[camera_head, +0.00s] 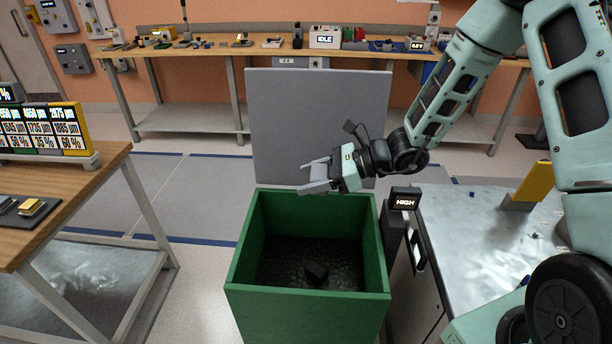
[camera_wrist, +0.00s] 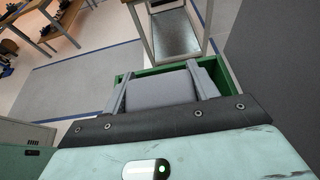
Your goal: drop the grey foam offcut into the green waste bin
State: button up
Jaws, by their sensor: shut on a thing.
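My gripper (camera_head: 315,176) is over the open top of the green waste bin (camera_head: 307,304), towards its back edge. In the wrist view my gripper's two fingers (camera_wrist: 158,82) are shut on the grey foam offcut (camera_wrist: 160,90), a plain grey block filling the gap between them. In the head view the offcut is hard to tell from the grey fingers. The green bin rim (camera_wrist: 229,82) shows below and beyond the fingers in the wrist view. The offcut appears clear of the bin walls.
A small dark block (camera_head: 316,273) lies on the bin's dark floor. A grey upright panel (camera_head: 300,115) stands behind the bin.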

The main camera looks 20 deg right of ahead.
notch_tip(320, 180, down, 5)
jog(key=b, duration=0.3)
jog(key=shift+f+b, duration=0.15)
jog(key=shift+b, duration=0.15)
jog(key=o, duration=1)
jog(key=v, duration=1.7)
jog(key=shift+d+r, duration=0.2)
jog(key=shift+r, duration=0.05)
jog(key=shift+a, duration=0.1)
